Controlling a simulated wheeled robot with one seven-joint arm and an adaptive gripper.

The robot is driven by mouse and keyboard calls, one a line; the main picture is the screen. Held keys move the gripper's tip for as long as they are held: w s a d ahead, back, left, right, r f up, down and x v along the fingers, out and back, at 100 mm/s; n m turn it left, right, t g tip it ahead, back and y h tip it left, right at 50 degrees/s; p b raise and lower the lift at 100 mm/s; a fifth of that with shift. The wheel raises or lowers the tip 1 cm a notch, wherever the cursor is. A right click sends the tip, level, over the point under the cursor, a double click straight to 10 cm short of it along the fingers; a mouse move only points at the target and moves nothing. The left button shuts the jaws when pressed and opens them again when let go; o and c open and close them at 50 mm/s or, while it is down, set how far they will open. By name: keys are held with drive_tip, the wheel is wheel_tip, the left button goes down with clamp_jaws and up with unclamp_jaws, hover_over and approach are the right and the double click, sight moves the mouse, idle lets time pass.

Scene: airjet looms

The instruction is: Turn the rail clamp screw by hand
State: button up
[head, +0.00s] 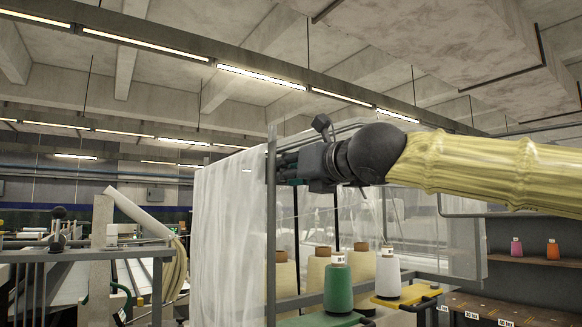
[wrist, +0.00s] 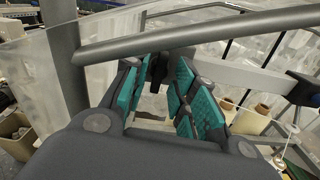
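My gripper (head: 284,168) is in front of the rail frame at the centre of the head view, its teal-padded fingers pointing left. In the wrist view my gripper (wrist: 157,82) has its two fingers apart, with a visible gap between the pads. A small dark part (wrist: 158,66) shows between the far ends of the fingers by the grey rail (wrist: 200,32); it may be the clamp screw, but I cannot tell, nor whether the fingers touch it. A dark knob-like part (wrist: 304,90) sits at the right edge of the wrist view. My wrist hides part of the frame in the head view.
A grey upright post (head: 271,235) and white sheer cloth (head: 228,235) stand just left of the gripper. Below are a green yarn cone (head: 338,289), a white cone (head: 388,276) and several tan cones (head: 283,280). A shelf (head: 535,261) with small spools is at right.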

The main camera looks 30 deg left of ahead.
drive_tip(key=shift+w+d+f, duration=0.2)
drive_tip(key=shift+w+d, duration=0.05)
drive_tip(key=shift+w, duration=0.2)
idle(0.4)
